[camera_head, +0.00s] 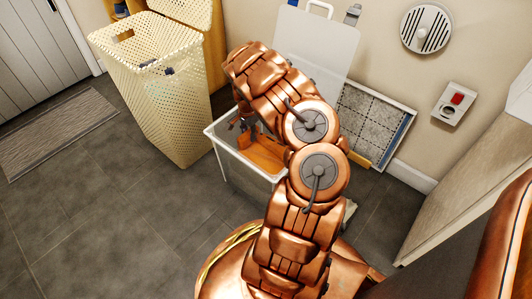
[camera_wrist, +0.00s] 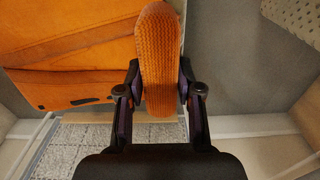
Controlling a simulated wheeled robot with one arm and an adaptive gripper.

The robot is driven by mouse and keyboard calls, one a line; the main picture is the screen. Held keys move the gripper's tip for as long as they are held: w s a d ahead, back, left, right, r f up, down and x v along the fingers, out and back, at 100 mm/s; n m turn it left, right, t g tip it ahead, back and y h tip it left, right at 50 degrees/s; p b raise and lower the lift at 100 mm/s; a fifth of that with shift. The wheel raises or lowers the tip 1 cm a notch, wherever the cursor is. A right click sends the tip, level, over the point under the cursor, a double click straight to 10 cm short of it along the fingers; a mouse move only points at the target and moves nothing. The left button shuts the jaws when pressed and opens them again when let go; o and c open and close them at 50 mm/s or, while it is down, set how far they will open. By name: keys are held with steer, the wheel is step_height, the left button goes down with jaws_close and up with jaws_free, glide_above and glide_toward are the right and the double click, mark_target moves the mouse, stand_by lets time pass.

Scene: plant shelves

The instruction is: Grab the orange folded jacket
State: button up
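The orange folded jacket (camera_head: 262,152) lies in a white-rimmed bin (camera_head: 222,146) in the head view, partly hidden by my copper arm. In the wrist view, the jacket (camera_wrist: 70,50) fills the upper left, with a dark slit near its lower edge. A rounded, ribbed orange piece of the same colour, seemingly part of the jacket, stands up between my fingers. My gripper (camera_wrist: 160,85) has one dark finger against each side of this piece and appears shut on it. In the head view my gripper is mostly hidden by the arm.
A tall cream perforated hamper (camera_head: 160,100) with an open lid stands left of the bin. A pale upright lid (camera_head: 318,42) is behind the arm. A grey speckled tray (camera_head: 372,122) leans by the wall. Open tiled floor lies at front left.

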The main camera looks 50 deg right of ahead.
jaws_close()
steer(key=shift+r, duration=0.1)
